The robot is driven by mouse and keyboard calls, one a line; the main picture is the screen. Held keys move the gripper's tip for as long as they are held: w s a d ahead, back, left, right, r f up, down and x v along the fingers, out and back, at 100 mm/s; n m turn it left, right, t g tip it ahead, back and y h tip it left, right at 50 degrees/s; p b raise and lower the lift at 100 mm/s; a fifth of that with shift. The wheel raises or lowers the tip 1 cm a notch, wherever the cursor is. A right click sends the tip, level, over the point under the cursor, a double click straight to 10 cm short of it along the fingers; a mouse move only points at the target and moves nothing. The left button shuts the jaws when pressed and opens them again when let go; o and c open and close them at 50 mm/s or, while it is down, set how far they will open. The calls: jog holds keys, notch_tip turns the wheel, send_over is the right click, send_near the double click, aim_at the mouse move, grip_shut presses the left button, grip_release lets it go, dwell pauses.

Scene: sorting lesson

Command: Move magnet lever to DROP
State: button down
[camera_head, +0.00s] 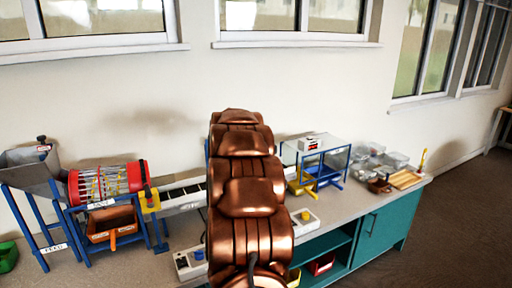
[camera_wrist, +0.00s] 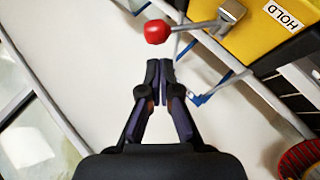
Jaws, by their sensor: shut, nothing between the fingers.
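The lever's red ball knob (camera_wrist: 157,31) is at the top middle of the wrist view. A grey metal rod (camera_wrist: 195,24) joins it to a bracket on a yellow block (camera_wrist: 262,42). The block carries a label reading HOLD (camera_wrist: 284,14); no DROP label is visible. My gripper (camera_wrist: 160,66) is shut and empty, its dark fingertips just below the knob in the picture. They look apart from it, though the depth gap is unclear. In the head view my copper arm hides the gripper, and I cannot make out the lever there.
A red-ended drum (camera_head: 105,184) and a hopper (camera_head: 30,165) stand at the left of the bench. A blue-framed stand (camera_head: 325,165) is right of my arm. Clear containers (camera_head: 375,160) and a wooden tray (camera_head: 405,179) sit at the right end. Blue rods cross near the fingers in the wrist view.

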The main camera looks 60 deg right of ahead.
jog(key=shift+r+p, duration=0.4)
jog(key=shift+r, duration=0.4)
jog(key=s+a+r+b, duration=0.1)
jog(key=a+r, duration=0.7)
jog(key=r, duration=0.2)
jog(key=shift+a+b, duration=0.25)
jog(key=shift+b, duration=0.05)
dwell(0.5)
